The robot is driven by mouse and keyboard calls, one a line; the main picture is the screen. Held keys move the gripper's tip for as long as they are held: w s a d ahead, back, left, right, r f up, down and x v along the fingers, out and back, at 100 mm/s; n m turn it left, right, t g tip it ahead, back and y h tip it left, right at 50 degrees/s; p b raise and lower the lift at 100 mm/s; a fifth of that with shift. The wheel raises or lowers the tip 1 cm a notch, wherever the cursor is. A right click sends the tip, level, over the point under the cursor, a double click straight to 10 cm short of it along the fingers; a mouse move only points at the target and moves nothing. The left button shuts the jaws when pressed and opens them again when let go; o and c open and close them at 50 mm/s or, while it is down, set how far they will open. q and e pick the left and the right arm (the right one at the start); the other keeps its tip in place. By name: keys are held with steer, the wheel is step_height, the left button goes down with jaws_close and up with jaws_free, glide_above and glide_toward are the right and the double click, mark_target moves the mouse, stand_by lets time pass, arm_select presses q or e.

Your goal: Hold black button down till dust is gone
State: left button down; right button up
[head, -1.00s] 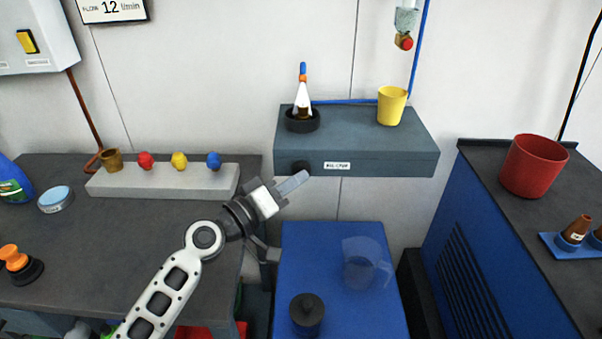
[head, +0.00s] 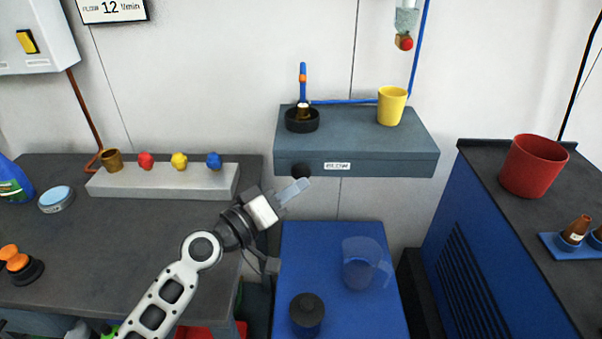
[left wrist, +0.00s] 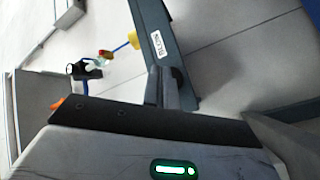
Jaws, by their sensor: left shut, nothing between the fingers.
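The black button (head: 301,170) is a dark round knob on the front face of the grey shelf box (head: 385,160), beside a white label. My left gripper (head: 297,188) is shut and empty, its tips just below the button; a small gap seems to show between them. In the left wrist view the shut fingers (left wrist: 158,86) point at the dark button (left wrist: 178,76). On the shelf, a small brass piece (head: 303,113) stands in a black ring (head: 302,125), under a blue tube with an orange band. No white plume shows there; dust is too small to tell. My right gripper is out of view.
A yellow cup (head: 392,106) stands on the shelf. Below are a blue cabinet top (head: 335,240) with a clear jug (head: 364,263) and a dark lidded pot (head: 307,315). A grey block with coloured knobs (head: 165,182) lies left. A red bucket (head: 533,165) stands right.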

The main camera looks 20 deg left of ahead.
arm_select(q)
steer(key=shift+s+d, duration=0.25)
steer(key=shift+s, duration=0.55)
steer(key=shift+s+d, duration=0.2)
steer(key=shift+s, duration=0.6)
steer(key=shift+s+d, duration=0.25)
steer(key=shift+s, duration=0.55)
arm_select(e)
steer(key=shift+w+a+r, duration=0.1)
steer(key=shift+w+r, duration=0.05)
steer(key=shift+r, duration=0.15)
